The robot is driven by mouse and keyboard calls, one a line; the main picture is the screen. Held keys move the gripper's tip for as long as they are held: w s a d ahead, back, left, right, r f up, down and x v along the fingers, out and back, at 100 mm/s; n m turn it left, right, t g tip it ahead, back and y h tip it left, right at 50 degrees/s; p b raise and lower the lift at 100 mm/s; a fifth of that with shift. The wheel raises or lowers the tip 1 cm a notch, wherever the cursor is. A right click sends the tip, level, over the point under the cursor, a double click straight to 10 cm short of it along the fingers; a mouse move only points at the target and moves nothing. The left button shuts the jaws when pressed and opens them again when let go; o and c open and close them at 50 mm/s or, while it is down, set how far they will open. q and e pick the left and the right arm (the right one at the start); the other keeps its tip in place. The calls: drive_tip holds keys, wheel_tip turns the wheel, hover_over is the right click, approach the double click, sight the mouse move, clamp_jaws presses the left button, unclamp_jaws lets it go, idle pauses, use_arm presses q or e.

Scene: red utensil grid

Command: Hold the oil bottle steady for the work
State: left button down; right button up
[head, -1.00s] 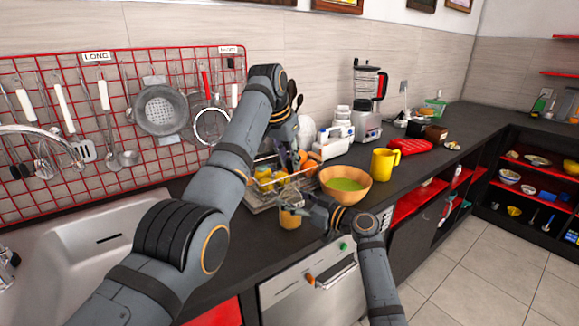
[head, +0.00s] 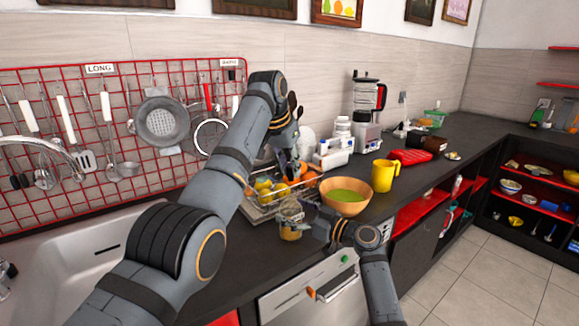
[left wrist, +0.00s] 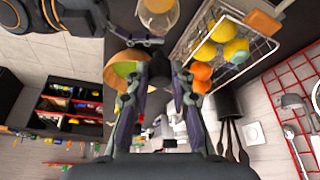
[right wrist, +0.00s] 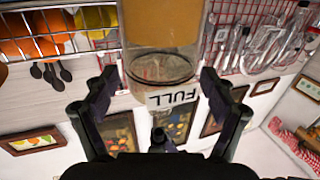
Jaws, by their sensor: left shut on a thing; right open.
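The oil bottle (head: 290,222) is a clear jar with amber contents, standing on the dark counter in front of the wire rack. It fills the upper middle of the right wrist view (right wrist: 163,35), beside a "FULL" label. My right gripper (head: 312,226) is open just to its right, and its fingers (right wrist: 158,92) show on either side of the jar's clear end; contact is not clear. My left gripper (head: 291,168) is above the rack, behind the bottle. It is shut on a dark object (left wrist: 158,70) that I cannot identify. The bottle also shows in the left wrist view (left wrist: 158,14).
A wooden bowl of green contents (head: 345,205) and a yellow mug (head: 383,176) stand to the right. The wire rack (left wrist: 262,45) holds oranges and lemons. A sink (head: 75,260) is at left. A blender (head: 367,105) stands farther back.

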use_arm(q)
drive_tip(key=shift+d, duration=0.1)
use_arm(e)
drive_tip(key=v, duration=1.1)
drive_tip(key=shift+s+d, duration=0.2)
drive_tip(key=shift+d, duration=0.05)
drive_tip(key=shift+f, duration=0.1)
